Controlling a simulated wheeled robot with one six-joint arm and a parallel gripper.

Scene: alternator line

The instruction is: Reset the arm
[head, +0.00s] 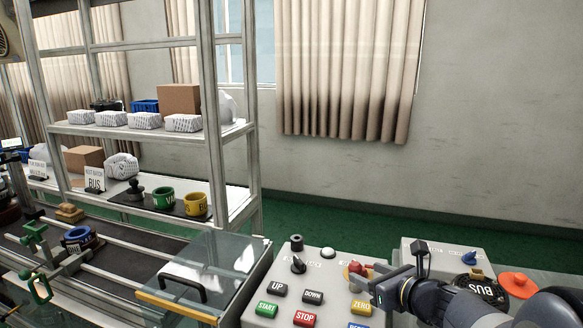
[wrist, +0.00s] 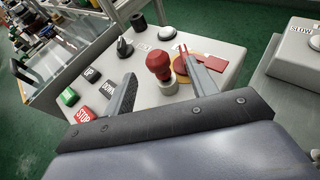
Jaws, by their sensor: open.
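My gripper (wrist: 157,64) is open in the wrist view, its two dark fingers apart. A red ball-topped knob (wrist: 158,62) on a pale round base shows between them, nearer the right finger. I cannot tell whether a finger touches it. In the head view my gripper (head: 362,277) comes in from the right over the grey control panel (head: 331,276), with its fingertips by the red knob (head: 356,267). The knob is partly hidden there. No object is held in the gripper.
The panel carries a black selector (head: 298,264), a START button (head: 267,309), a STOP button (head: 304,319) and several others. A second grey box (head: 428,245) stands at right. A clear hinged cover (head: 215,262) and a conveyor (head: 120,260) lie left. Shelving (head: 235,128) stands behind.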

